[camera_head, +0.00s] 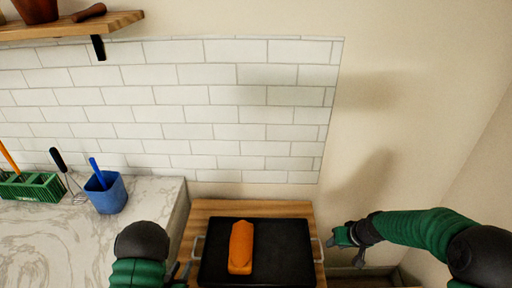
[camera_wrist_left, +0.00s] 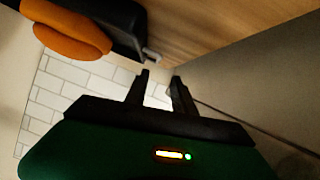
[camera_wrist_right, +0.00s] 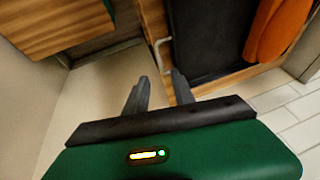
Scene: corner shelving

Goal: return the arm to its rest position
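My left gripper (camera_head: 178,272) is at the bottom of the head view, just left of the black tray (camera_head: 213,274). In the left wrist view my left gripper (camera_wrist_left: 160,76) has its fingers apart with nothing between them. My right gripper (camera_head: 343,240) is to the right of the tray, its arm coming in from the right. In the right wrist view my right gripper (camera_wrist_right: 160,78) also has its fingers apart and empty. An orange block-like item (camera_head: 241,247) lies on the tray; it also shows in the left wrist view (camera_wrist_left: 70,38).
The tray has a metal handle at each side and sits on a wooden surface (camera_head: 200,212). A marble counter (camera_head: 50,240) at left holds a blue cup (camera_head: 107,195) and a green rack (camera_head: 32,187). A wooden shelf (camera_head: 70,25) hangs upper left. Walls close the back and right.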

